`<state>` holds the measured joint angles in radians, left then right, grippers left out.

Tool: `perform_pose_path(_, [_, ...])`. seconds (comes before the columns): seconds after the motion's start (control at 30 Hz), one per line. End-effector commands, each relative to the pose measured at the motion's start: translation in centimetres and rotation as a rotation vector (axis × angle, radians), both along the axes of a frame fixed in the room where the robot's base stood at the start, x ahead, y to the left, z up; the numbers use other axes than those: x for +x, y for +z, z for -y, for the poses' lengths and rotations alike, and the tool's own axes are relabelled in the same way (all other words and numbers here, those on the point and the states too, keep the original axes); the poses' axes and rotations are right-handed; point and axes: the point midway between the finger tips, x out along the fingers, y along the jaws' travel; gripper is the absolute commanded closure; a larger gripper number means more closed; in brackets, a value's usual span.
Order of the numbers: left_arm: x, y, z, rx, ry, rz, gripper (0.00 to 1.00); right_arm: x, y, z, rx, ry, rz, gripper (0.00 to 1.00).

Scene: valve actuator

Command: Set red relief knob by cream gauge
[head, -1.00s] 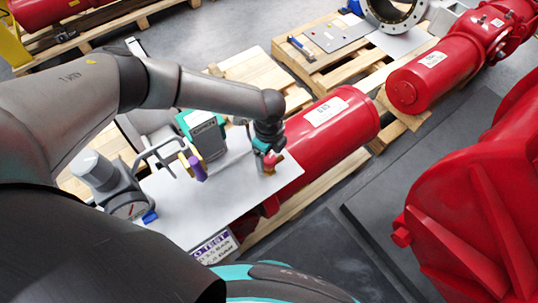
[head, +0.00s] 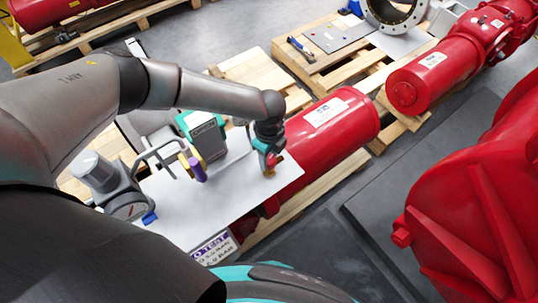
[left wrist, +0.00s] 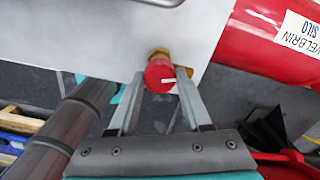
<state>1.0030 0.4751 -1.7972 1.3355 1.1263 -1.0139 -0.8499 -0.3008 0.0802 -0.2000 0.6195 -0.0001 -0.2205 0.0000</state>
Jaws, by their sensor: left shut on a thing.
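The red relief knob (left wrist: 160,75) has a white pointer mark and sits on a brass fitting (left wrist: 158,53) at the edge of the pale panel (left wrist: 120,30). In the left wrist view my left gripper (left wrist: 162,82) has a finger on each side of the knob and is shut on it. In the head view my left gripper (head: 270,158) is at the panel's right end and mostly covers the knob. A gauge (head: 128,206) with a grey rim stands at the panel's left end, its dial only partly visible and hard to read. My right gripper is not in view.
A teal-and-grey device (head: 205,135), a bent grey pipe (head: 160,155) and a purple part (head: 197,170) stand on the panel. A large red cylinder (head: 345,125) lies just right of the gripper. A printed test sign (head: 212,248) hangs at the panel's front edge.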

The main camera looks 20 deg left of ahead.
Motion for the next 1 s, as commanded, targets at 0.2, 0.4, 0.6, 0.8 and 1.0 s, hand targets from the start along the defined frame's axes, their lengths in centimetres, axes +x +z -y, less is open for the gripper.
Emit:
perform_pose_path(0.2, [-0.1,0.1,0.0,-0.001,0.077,-0.003,1.00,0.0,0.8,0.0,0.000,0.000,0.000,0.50])
perform_pose_path(0.4, [-0.1,0.2,0.1,-0.001,0.218,-0.003,1.00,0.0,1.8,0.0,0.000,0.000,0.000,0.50])
perform_pose_path(0.6, [0.0,0.0,0.0,0.000,0.262,-0.001,1.00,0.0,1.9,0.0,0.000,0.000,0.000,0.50])
perform_pose_path(0.8, [0.0,0.0,0.0,0.000,0.260,-0.001,1.00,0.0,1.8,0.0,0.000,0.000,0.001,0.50])
perform_pose_path(1.0, [0.0,0.0,0.0,0.000,0.259,-0.001,0.30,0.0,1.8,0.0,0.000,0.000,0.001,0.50])
